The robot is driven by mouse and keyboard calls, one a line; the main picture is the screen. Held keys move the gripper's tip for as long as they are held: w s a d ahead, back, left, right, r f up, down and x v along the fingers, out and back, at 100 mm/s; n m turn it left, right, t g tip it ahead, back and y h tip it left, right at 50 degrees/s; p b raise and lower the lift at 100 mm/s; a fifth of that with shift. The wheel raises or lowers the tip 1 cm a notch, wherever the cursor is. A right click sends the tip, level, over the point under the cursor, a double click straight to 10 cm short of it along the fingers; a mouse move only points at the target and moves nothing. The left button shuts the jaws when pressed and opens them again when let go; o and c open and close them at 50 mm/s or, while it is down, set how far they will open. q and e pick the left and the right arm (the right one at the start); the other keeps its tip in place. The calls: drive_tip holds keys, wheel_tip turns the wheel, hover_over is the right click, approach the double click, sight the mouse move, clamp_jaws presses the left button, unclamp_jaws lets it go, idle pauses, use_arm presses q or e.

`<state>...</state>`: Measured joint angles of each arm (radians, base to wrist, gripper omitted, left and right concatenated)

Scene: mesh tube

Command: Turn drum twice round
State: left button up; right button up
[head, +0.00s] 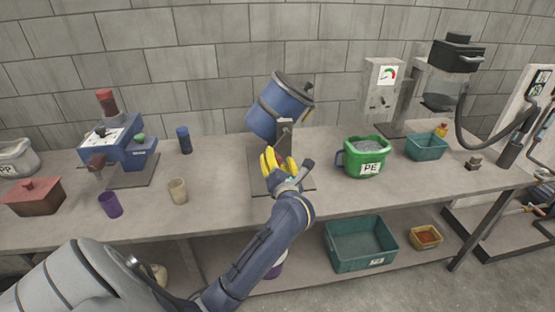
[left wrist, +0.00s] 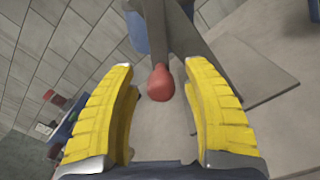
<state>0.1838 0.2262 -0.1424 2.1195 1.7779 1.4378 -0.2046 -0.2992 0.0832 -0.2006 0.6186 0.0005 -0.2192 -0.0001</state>
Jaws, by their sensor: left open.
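The blue drum (head: 280,108) sits tilted on its stand on the table, with a dark lid at its upper end. It also shows in part at the top of the left wrist view (left wrist: 136,33). My left gripper (head: 277,158) is in front of the drum's stand with its yellow fingers apart. In the left wrist view, a red knob (left wrist: 160,83) on a grey bar lies ahead of the gap between the open fingers (left wrist: 160,105). I cannot tell whether the fingers touch it. The gripper hides the knob and lower stand in the head view. My right gripper is not in view.
A green PE bucket (head: 367,158) with grey contents stands right of the stand, a teal bin (head: 427,147) beyond it. Left are a beige cup (head: 178,190), a purple cup (head: 110,205) and a blue machine (head: 128,150). The table front between the cups and stand is clear.

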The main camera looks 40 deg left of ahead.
use_arm(q)
drive_tip(key=v, duration=1.2)
drive_tip(key=s+d+n+g, duration=0.1)
drive_tip(key=s+d+n, duration=0.25)
drive_tip(key=n, duration=0.25)
drive_tip(key=shift+y, duration=0.4)
drive_tip(key=x, duration=1.1)
drive_tip(key=w+x, duration=0.1)
drive_tip(key=x, duration=0.5)
drive_tip(key=shift+s+d, duration=0.1)
drive_tip(key=shift+d, duration=0.3)
clamp_jaws()
